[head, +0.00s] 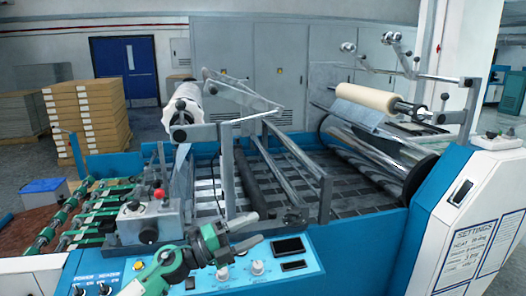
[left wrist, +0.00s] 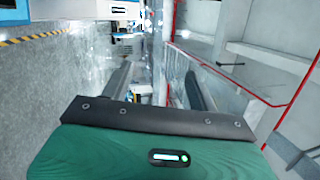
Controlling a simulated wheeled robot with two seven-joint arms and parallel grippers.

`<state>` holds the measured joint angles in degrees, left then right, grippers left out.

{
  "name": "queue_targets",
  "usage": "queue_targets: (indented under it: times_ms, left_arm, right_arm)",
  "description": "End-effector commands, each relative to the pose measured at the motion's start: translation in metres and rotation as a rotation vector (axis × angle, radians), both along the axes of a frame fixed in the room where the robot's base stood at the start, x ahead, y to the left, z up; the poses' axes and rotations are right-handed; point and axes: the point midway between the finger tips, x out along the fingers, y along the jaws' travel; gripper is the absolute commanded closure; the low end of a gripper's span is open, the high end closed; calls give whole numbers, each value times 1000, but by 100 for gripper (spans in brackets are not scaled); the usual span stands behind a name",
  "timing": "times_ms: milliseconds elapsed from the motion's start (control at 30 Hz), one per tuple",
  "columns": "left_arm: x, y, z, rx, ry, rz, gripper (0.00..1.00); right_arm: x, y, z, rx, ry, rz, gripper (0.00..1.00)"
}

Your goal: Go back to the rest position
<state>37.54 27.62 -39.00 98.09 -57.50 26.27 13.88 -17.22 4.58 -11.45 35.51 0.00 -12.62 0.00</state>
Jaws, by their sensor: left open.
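My left gripper (head: 252,229), on a green and grey arm, is in front of the laminating machine (head: 385,232), over the blue control panel (head: 225,280) at the bottom of the head view. Its two grey fingers point right and stand apart, with nothing between them. In the left wrist view the gripper (left wrist: 160,88) also shows spread, empty fingers, with floor and a red-railed wall beyond. My right gripper is in neither view.
A white roll (head: 185,107) sits at the machine's back left and a cream roll (head: 366,98) at its back right. Metal bars (head: 290,160) rise over the machine bed. Stacked boards (head: 92,115) stand at the left. Knobs and a small display (head: 288,246) lie close to the gripper.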

Motion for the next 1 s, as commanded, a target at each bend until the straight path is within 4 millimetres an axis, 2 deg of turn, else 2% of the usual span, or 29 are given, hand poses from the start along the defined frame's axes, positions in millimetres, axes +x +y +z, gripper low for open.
queue_targets:
  times_ms: [133, 267, 367, 567, 667, 800, 900, 1000]
  left_arm:
    - [-10, 16, -6, -262, 151, 167, 40]
    - [-16, 44, -23, -454, 311, 338, 40]
    - [-23, 71, -47, -577, 457, 481, 40]
    - [-58, 124, -117, -748, 787, 776, 40]
    - [-88, 147, -158, -796, 970, 924, 40]
    - [-146, 173, -215, -819, 1241, 1122, 40]
    - [-194, 185, -248, -805, 1427, 1249, 40]
    - [-237, 191, -270, -775, 1580, 1344, 40]
  right_arm:
    - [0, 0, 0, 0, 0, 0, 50]
    - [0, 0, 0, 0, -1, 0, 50]
    - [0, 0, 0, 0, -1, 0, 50]
    - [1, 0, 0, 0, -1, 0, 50]
    - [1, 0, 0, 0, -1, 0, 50]
    - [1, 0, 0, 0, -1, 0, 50]
    - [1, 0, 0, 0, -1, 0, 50]
    - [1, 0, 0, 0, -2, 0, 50]
